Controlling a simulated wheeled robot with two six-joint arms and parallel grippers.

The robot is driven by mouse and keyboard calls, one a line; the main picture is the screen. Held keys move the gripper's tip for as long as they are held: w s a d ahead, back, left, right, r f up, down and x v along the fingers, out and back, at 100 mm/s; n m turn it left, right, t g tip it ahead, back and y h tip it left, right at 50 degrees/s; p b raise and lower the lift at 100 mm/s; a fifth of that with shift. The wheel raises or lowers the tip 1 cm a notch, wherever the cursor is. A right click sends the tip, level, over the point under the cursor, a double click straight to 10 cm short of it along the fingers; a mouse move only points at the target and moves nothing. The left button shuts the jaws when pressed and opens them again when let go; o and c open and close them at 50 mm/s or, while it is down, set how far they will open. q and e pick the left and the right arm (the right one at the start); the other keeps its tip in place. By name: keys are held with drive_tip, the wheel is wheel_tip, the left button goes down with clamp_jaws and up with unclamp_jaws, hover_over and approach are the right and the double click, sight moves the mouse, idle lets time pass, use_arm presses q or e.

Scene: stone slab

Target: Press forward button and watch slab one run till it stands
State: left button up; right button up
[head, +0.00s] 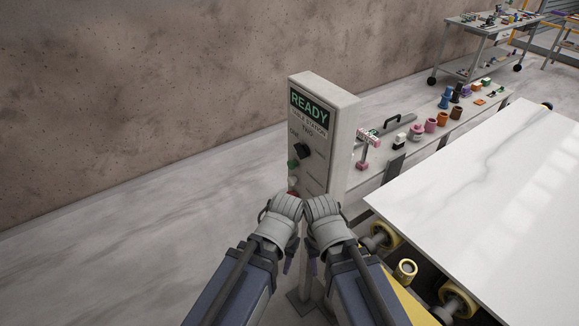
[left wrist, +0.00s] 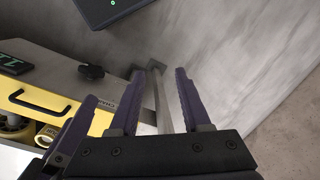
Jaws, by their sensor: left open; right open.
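The control box (head: 322,125) stands on a post, with a lit READY display (head: 309,104). On its face are a black selector knob (head: 304,151), a green button (head: 293,165) and a red button (head: 293,194) partly behind my left wrist. The white stone slab (head: 480,200) lies flat on yellow-edged rollers at the right. My left gripper (head: 289,262) and right gripper (head: 313,266) hang low before the box, side by side, mostly hidden by my arms. In the left wrist view my left gripper (left wrist: 160,76) is open and empty, above the post's foot. My right gripper is open.
A bench (head: 385,172) behind the slab bears several small coloured items and a black handle. A grey cart (head: 480,45) stands at the back right. The floor (head: 150,240) left of the box is clear, up to a brown wall (head: 150,90).

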use_arm(q)
clamp_jaws()
idle(1.6)
